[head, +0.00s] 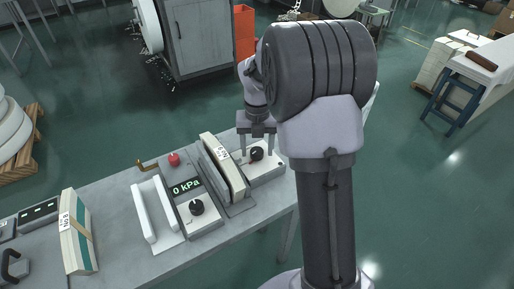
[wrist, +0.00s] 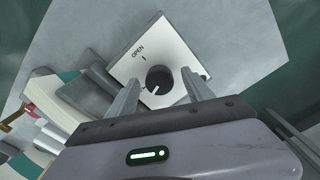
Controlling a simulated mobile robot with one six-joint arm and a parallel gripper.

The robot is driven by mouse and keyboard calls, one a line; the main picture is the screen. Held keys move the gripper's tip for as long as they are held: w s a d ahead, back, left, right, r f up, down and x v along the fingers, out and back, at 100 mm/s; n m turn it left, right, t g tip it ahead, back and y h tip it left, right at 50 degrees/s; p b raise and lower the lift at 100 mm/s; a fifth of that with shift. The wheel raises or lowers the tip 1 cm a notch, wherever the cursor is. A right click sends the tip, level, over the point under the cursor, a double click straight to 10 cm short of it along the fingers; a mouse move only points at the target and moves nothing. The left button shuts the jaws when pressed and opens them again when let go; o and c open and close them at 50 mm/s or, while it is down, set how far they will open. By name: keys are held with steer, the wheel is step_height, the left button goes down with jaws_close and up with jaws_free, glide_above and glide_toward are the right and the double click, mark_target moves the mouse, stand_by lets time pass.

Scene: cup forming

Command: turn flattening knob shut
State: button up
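A black round knob (wrist: 158,78) sits on a pale square plate (wrist: 178,48) marked OPEN with a short tick. The knob's white pointer line faces away from the OPEN mark, toward my gripper. In the head view this knob (head: 257,154) is on the right-hand box (head: 266,173) on the bench. My gripper (wrist: 161,76) is open, one finger on each side of the knob, with visible gaps in the wrist view. In the head view my gripper (head: 256,149) points down at the knob. No label naming it the flattening knob is readable.
A second black knob (head: 197,208) is on a unit whose display (head: 186,187) reads 0 kPa. A red button (head: 174,159), a white handle (head: 143,212) and an upright cream block (head: 222,166) stand nearby on the grey bench (head: 119,227).

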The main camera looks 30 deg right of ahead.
mark_target(257, 151)
step_height(257, 151, up, 17)
steer(key=p, duration=0.8)
steer(key=shift+r, duration=0.15)
